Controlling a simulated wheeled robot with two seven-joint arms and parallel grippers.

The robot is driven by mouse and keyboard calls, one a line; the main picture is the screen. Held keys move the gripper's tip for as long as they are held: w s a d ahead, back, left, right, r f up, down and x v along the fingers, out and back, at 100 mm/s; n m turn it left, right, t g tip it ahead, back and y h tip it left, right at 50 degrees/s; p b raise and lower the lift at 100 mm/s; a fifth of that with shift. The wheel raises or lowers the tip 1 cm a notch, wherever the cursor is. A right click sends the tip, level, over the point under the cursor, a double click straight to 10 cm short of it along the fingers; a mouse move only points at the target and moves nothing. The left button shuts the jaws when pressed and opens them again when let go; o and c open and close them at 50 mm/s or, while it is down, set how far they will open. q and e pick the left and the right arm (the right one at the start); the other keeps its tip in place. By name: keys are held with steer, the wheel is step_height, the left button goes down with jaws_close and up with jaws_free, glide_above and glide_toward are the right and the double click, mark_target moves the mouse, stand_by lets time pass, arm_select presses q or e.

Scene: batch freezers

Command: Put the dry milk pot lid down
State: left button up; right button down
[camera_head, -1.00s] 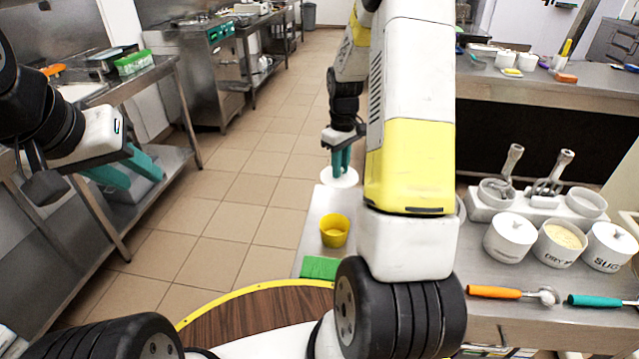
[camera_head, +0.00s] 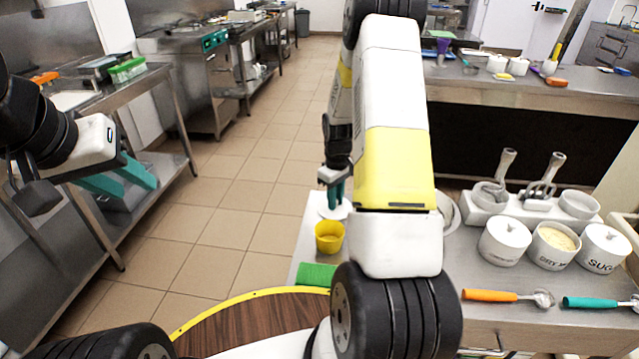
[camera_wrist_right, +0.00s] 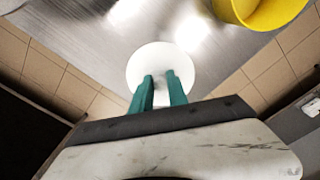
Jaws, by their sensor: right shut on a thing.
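The dry milk pot lid (camera_wrist_right: 150,65) is a round white disc in the right wrist view. It also shows in the head view (camera_head: 328,211), at the far left end of the steel counter, just behind the yellow cup. My right gripper (camera_head: 336,197) is shut on the lid's knob, with teal fingers pointing down. I cannot tell whether the lid touches the counter. The dry milk pot (camera_head: 551,258) stands uncovered on the right, pale powder showing, between two lidded white pots. My left gripper (camera_head: 118,181) is open and empty at the left, away from the counter.
An orange-handled scoop (camera_head: 490,296) and a teal-handled scoop (camera_head: 590,303) lie before the pots. My right arm hides the counter's middle.

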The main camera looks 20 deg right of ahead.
steer(key=shift+f, duration=0.15)
steer(key=c, duration=1.3)
jaws_free()
step_height(320, 180, up, 13)
steer(key=s+a+r+m+t, duration=0.1)
steer(key=s+a+r+t, duration=0.2)
steer(key=r, duration=0.4)
steer(key=s+a+r+m, duration=0.1)
steer(key=s+a+r, duration=0.3)
steer(key=s+r, duration=0.25)
steer(key=s+a+r+m+t+y, duration=0.1)
steer(key=s+a+r, duration=0.2)
steer(key=s, duration=0.4)
steer(key=s+a+r+m+t+y, duration=0.1)
steer(key=s+a+r+m+t, duration=0.1)
steer(key=s, duration=0.5)
step_height(320, 180, up, 2)
steer(key=shift+a+r, duration=0.1)
steer(key=shift+a, duration=0.55)
steer(key=shift+s, duration=0.1)
